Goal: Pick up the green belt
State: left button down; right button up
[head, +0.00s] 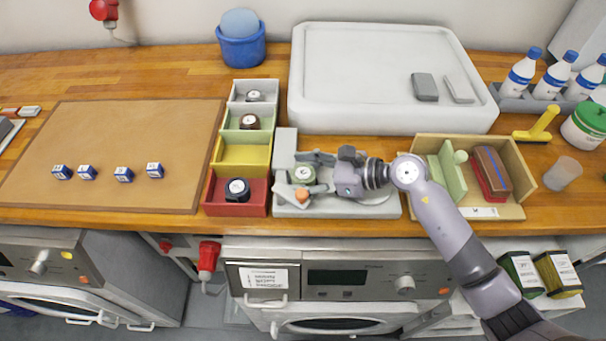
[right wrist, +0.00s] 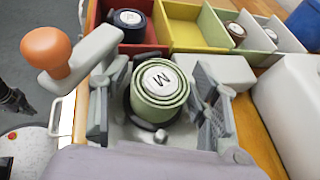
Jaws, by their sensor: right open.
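The green belt (head: 304,173) is a tight roll with a white disc marked M on top. It stands on the grey fixture plate (head: 376,211), and it also shows in the middle of the right wrist view (right wrist: 160,86). My right gripper (head: 306,176) is open, with one finger on each side of the roll in the right wrist view (right wrist: 158,104). I cannot tell whether the fingers touch it. A lever with an orange knob (right wrist: 47,52) stands beside the left finger there. My left gripper is not in view.
A row of bins lies to the left: red (head: 218,198) with a dark blue roll, yellow (head: 243,155) empty, green and white each with a roll. A wooden box (head: 516,178) stands to the right. A white raised slab (head: 350,75) is behind.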

jog(key=shift+c, duration=0.6)
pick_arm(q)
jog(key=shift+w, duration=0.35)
pick_arm(e)
jog(key=c, duration=0.8)
jog(key=shift+r, duration=0.1)
